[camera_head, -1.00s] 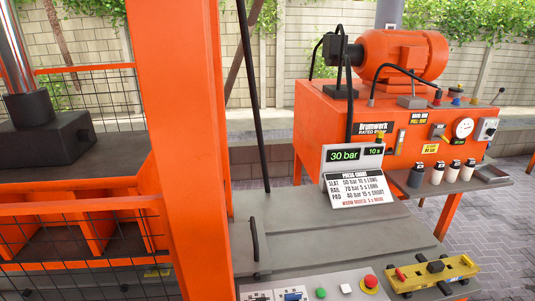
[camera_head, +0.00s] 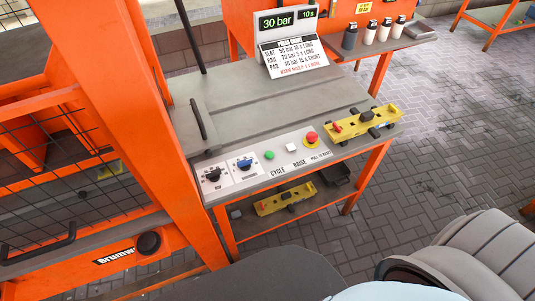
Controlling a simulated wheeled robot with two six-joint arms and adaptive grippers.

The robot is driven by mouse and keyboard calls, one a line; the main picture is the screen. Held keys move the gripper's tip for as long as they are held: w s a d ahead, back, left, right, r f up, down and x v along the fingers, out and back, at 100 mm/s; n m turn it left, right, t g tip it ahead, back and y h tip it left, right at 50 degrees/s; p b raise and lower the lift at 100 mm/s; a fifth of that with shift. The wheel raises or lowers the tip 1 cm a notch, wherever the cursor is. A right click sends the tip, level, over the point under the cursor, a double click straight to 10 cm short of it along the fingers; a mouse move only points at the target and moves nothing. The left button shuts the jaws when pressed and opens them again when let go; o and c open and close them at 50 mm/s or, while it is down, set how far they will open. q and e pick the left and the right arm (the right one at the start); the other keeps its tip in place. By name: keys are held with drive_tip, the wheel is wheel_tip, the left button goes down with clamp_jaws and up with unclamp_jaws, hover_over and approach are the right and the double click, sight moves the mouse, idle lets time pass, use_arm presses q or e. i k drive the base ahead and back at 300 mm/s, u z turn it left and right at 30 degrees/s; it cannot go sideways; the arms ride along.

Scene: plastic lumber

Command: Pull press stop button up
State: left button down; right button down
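The press stop button (camera_head: 311,137) is a red mushroom head on a yellow collar. It sits near the right end of the pale control strip (camera_head: 248,184) along the front edge of the grey press table (camera_head: 250,100). "PULL TO RESET" is printed in front of it. I cannot tell whether the head is pressed down or raised. A white button (camera_head: 291,147) and a green button (camera_head: 269,155) are to its left. Neither of my grippers shows in the view.
A yellow tool (camera_head: 363,123) lies right of the stop button. Another yellow tool (camera_head: 285,199) is on the lower shelf. An orange post (camera_head: 150,130) rises at left. Paving (camera_head: 440,110) at right is clear.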

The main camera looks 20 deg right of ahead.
sight(312, 136)
drive_tip(key=z, duration=1.25)
drive_tip(key=k, duration=1.2)
drive_tip(key=u, duration=1)
drive_tip(key=i, duration=1.5)
drive_tip(key=z, duration=0.35)
